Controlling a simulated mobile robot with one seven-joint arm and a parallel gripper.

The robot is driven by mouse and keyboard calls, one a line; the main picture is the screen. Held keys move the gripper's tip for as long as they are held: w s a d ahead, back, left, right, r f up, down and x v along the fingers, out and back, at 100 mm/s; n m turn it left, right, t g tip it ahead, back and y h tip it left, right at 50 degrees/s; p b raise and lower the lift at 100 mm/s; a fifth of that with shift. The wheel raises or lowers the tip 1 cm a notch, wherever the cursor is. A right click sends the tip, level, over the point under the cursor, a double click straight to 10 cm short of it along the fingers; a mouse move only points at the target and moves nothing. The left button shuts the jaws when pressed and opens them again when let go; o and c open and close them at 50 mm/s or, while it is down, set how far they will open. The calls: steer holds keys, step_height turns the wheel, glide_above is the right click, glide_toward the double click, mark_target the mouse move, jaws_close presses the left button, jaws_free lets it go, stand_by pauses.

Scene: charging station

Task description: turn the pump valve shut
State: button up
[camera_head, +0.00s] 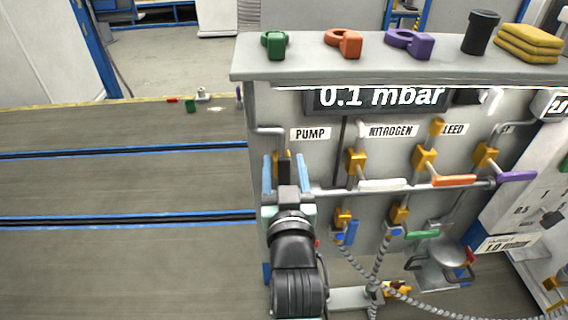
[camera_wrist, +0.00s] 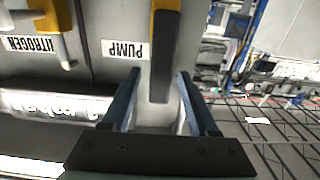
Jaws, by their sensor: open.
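The pump valve's dark lever (camera_head: 284,168) is below the "PUMP" label (camera_head: 310,134) on the panel, partly hidden by my gripper. In the wrist view the lever (camera_wrist: 160,60) hangs from a yellow valve body (camera_wrist: 166,5) and runs along the picture's height. My gripper (camera_head: 284,160) is open, with one blue finger on each side of the lever. In the wrist view, gaps show between the lever and both fingers of my gripper (camera_wrist: 160,73). Whether either finger touches it lower down cannot be told.
To the right are the nitrogen valve with a white handle (camera_head: 383,185), an orange handle (camera_head: 453,180) and a purple handle (camera_head: 517,176). A horizontal pipe (camera_head: 335,191) runs close beside my gripper. A display (camera_head: 380,97) reads 0.1 mbar. Open floor (camera_head: 120,185) lies left.

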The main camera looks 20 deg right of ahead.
steer(key=shift+c, duration=0.2)
jaws_close()
stand_by(1.2)
